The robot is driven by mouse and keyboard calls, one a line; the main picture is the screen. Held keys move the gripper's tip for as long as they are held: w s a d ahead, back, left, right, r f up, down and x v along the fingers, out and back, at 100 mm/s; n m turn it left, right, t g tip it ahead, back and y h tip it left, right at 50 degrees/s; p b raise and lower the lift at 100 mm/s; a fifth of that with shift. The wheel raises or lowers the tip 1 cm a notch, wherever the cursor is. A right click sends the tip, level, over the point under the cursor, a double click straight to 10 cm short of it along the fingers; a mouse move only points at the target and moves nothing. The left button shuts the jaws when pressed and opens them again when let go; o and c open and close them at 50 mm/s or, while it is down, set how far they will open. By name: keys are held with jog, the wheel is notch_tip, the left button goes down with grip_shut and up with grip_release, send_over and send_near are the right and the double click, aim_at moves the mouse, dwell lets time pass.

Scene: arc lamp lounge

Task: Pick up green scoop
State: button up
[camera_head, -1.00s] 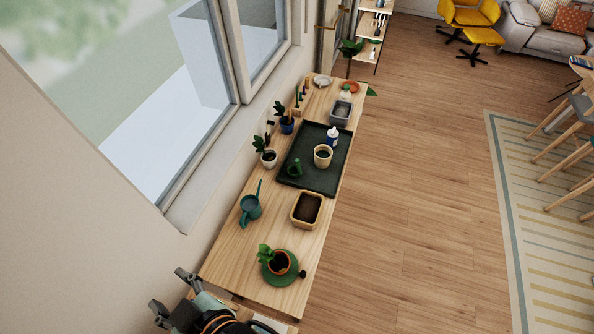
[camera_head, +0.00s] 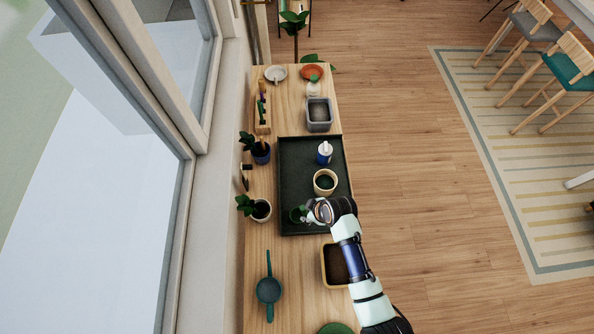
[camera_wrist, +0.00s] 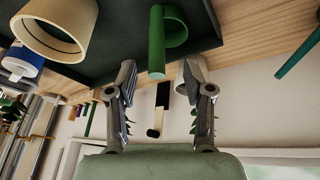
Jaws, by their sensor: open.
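The green scoop (camera_head: 297,215) sits on the near left part of the dark tray (camera_head: 297,180), partly hidden by my gripper in the head view. In the wrist view the green scoop (camera_wrist: 157,42) shows its straight handle and rounded cup. My gripper (camera_head: 311,215) is over the tray's near part, right beside the scoop. In the wrist view my gripper (camera_wrist: 159,72) is open, and the end of the handle appears between its two fingertips. I cannot tell whether the fingers touch it.
A cream pot (camera_head: 325,182) and a white-and-blue bottle (camera_head: 324,153) stand on the tray near the scoop. A yellow-rimmed planter (camera_head: 328,262) sits below my arm. The window wall runs along the left.

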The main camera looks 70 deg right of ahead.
aim_at(306, 211)
jog(key=x, duration=0.7)
jog(key=shift+d+b, duration=0.2)
jog(key=shift+b, duration=0.15)
grip_shut()
